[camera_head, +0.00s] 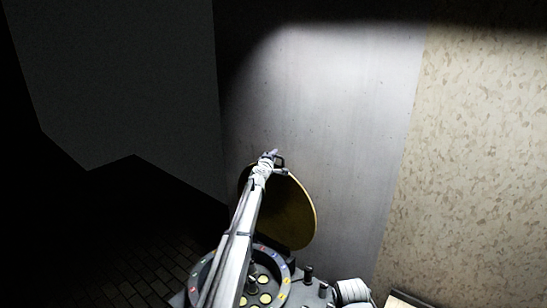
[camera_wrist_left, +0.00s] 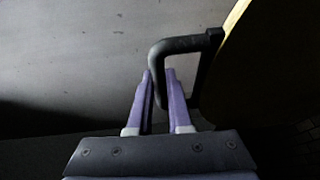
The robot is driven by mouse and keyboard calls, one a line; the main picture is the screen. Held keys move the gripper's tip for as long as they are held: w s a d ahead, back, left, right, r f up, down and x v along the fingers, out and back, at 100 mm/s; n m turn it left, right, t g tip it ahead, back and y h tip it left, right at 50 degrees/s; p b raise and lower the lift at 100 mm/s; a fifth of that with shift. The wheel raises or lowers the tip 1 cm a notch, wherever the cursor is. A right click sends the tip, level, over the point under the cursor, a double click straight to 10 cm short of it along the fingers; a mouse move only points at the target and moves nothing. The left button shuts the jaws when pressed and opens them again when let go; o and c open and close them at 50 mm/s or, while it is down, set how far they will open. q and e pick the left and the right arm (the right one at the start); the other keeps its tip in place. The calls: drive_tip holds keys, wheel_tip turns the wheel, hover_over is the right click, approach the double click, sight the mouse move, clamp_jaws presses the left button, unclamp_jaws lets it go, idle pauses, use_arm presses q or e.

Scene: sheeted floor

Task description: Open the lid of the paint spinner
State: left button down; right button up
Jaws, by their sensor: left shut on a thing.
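The paint spinner (camera_head: 315,295) stands at the bottom of the head view, a dark round body with coloured marks around its rim and yellowish round spots inside. Its round yellow-brown lid (camera_head: 292,215) is raised and stands steeply tilted behind the body. My left gripper (camera_head: 271,156) is at the lid's upper edge, shut on the black lid handle (camera_head: 281,162). In the left wrist view, the purple fingers (camera_wrist_left: 160,95) are on either side of one bar of the handle (camera_wrist_left: 185,44), with the lid (camera_wrist_left: 270,70) at the right. My left arm hides part of the spinner. My right gripper is not in view.
A grey sheet (camera_head: 330,110) lies behind the lid, with a speckled beige surface (camera_head: 480,150) to the right. A white cylindrical thing (camera_head: 353,291) is beside the spinner at its right. The left side is dark, with brick-patterned floor at the lower left.

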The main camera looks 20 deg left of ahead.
use_arm(q)
drive_tip(key=shift+w+d, duration=0.25)
drive_tip(key=shift+w, duration=0.15)
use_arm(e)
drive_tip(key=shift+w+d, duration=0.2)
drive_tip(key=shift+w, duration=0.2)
use_arm(q)
drive_tip(key=c, duration=0.8)
unclamp_jaws()
drive_tip(key=shift+c, duration=0.2)
drive_tip(key=s, duration=0.7)
drive_tip(key=shift+s+r, duration=0.25)
drive_tip(key=shift+s, duration=0.15)
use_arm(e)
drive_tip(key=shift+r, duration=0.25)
